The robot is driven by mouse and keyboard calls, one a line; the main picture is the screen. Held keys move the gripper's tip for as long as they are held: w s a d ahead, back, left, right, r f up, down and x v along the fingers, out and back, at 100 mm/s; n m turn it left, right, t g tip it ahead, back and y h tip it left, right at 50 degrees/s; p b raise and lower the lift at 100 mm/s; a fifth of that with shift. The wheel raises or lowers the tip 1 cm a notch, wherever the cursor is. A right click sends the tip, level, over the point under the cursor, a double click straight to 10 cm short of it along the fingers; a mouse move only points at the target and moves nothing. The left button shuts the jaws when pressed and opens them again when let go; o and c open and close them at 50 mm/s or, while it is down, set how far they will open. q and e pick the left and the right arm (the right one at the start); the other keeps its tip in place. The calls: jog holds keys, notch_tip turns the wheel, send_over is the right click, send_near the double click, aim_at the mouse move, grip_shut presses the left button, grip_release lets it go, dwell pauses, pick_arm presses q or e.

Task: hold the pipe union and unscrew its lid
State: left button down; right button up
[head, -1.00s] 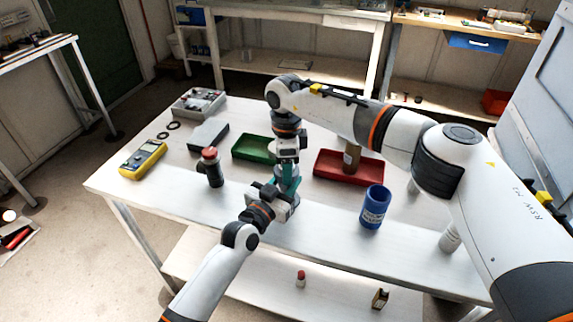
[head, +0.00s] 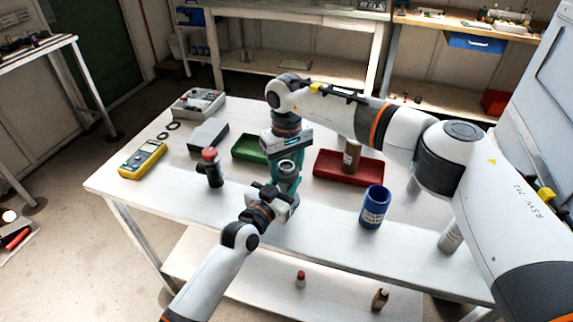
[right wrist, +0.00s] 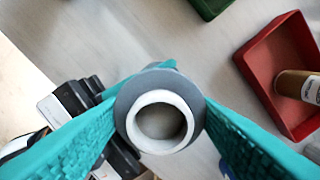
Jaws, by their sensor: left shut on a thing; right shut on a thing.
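The pipe union (right wrist: 189,88) shows end-on in the right wrist view, a dark grey ring around a pale hollow tube. In the head view only its grey top (head: 287,166) shows clearly. My right gripper (head: 286,178) points down from above, its teal fingers shut on the lid at the union's upper end. My left gripper (head: 283,199) reaches in from the front, low over the table, and is shut on the union's lower body. The fingers hide most of the union, so I cannot tell how far the lid is turned.
A green tray (head: 240,155) and a red tray (head: 327,178) holding a brown bottle (head: 351,157) lie behind. A blue cup (head: 374,208) stands right, a dark red-capped bottle (head: 212,168) left. A yellow multimeter (head: 142,160) lies far left. The white table (head: 318,222) is clear in front.

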jog(key=shift+n, duration=0.6)
jog(key=o, duration=1.1)
